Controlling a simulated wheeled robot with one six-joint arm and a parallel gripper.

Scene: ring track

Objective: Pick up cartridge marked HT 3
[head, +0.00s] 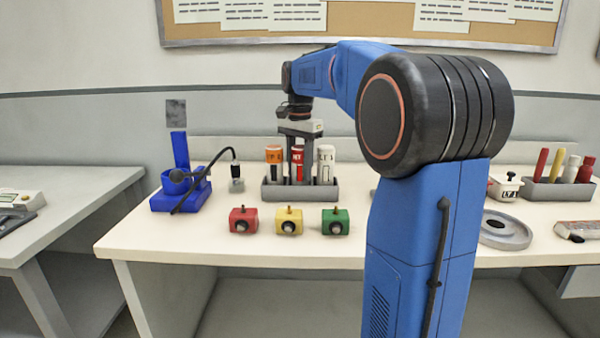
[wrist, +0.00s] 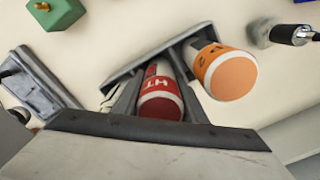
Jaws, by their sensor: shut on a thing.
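A grey rack (head: 300,192) on the table holds three upright cartridges.
Red (head: 243,219), yellow (head: 289,220) and green (head: 335,221) blocks with knobs stand in front of the rack. A blue stand (head: 180,185) with a black cable is at the left. A second rack (head: 558,192) is at the right. The table's front edge is clear.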

